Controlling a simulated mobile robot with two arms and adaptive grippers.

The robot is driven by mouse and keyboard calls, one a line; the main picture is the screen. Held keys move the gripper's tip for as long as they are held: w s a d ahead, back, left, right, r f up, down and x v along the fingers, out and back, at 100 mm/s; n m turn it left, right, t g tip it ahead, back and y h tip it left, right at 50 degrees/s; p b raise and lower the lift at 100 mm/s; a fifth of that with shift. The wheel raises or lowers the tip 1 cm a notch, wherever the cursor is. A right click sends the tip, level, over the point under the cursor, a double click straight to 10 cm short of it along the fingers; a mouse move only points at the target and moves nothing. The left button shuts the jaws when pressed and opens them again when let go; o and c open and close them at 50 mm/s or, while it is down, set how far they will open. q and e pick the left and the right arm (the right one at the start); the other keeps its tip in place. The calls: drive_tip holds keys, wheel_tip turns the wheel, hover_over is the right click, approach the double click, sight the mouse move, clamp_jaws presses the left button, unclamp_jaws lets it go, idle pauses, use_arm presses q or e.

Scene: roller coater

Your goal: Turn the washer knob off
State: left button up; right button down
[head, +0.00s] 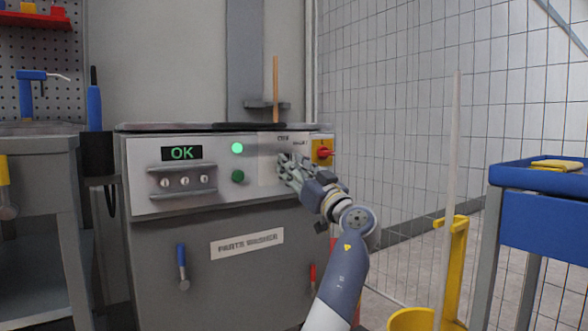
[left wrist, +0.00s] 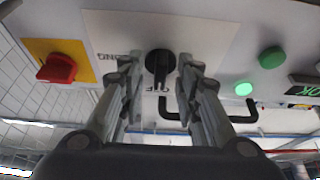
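The black washer knob (left wrist: 159,62) shows in the left wrist view on a pale label plate (left wrist: 208,30), with partly hidden lettering around it. Its grip bar runs downward in that view. My left gripper (left wrist: 158,70) is open, with one finger on each side of the knob and a small gap on both sides. In the head view, my left gripper (head: 288,168) is at the right part of the control panel (head: 215,150) of the parts washer (head: 215,285) and hides the knob. My right gripper is not in view.
A red switch on a yellow plate (head: 323,152) sits right of my gripper. A green light (head: 237,148), a green button (head: 238,176) and a display reading OK (head: 182,153) are left of it. A yellow bucket (head: 425,318) and blue cart (head: 545,220) stand at right.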

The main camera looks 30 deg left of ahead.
use_arm(q)
drive_tip(key=shift+d, duration=0.1)
drive_tip(key=v, duration=1.1)
drive_tip(key=shift+d+f, duration=0.25)
drive_tip(key=shift+d, duration=0.1)
drive_tip(key=shift+s, duration=0.1)
